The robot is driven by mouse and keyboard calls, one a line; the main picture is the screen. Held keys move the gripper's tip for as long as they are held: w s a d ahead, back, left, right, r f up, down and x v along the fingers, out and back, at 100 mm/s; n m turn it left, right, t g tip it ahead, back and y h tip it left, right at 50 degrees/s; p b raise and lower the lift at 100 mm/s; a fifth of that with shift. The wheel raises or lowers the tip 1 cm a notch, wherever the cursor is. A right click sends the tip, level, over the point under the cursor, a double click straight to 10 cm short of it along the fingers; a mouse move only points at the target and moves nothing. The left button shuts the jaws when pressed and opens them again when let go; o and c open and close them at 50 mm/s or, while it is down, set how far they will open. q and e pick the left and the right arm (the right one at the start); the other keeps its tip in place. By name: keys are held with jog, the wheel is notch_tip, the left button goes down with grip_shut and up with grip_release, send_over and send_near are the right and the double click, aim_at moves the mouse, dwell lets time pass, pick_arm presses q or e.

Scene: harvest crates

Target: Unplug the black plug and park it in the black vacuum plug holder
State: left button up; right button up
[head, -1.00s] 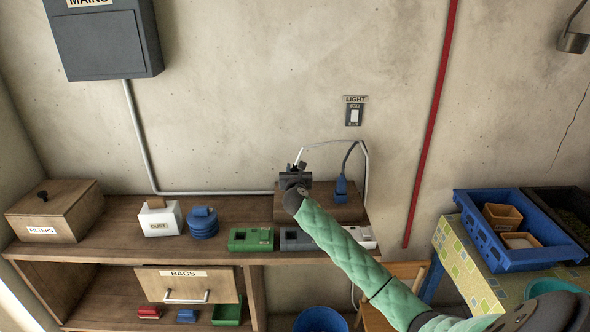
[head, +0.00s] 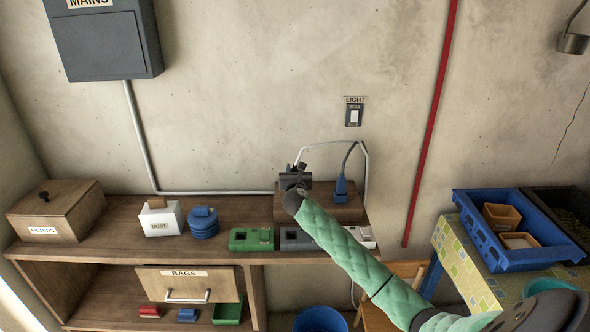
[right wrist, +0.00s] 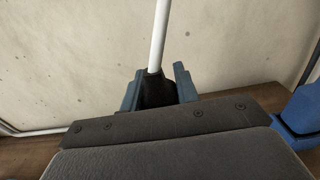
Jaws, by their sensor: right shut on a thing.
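My right gripper (head: 297,172) is over the wooden socket block (head: 348,212) at the back of the shelf. In the right wrist view its blue fingers (right wrist: 158,92) are shut on a black plug (right wrist: 155,90) with a white cord (right wrist: 159,35) rising from it. In the head view the gripper mostly hides this plug, and I cannot tell whether it is still seated in the block. A dark grey holder (head: 290,241) sits at the shelf's front edge, partly behind my right arm; its label cannot be read. My left gripper is not in view.
A blue plug (head: 341,187) stands in the block right of my gripper. A green holder (head: 240,240) and a white holder (head: 366,238) flank the dark one. A blue round thing (head: 203,226) and a white dust box (head: 158,218) stand farther left.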

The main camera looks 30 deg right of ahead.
dwell(0.5)
jog(key=shift+p, duration=0.35)
jog(key=shift+f+b, duration=0.9)
jog(key=shift+f, duration=1.2)
dwell(0.5)
jog(key=o, duration=1.1)
jog(key=shift+r, duration=0.1)
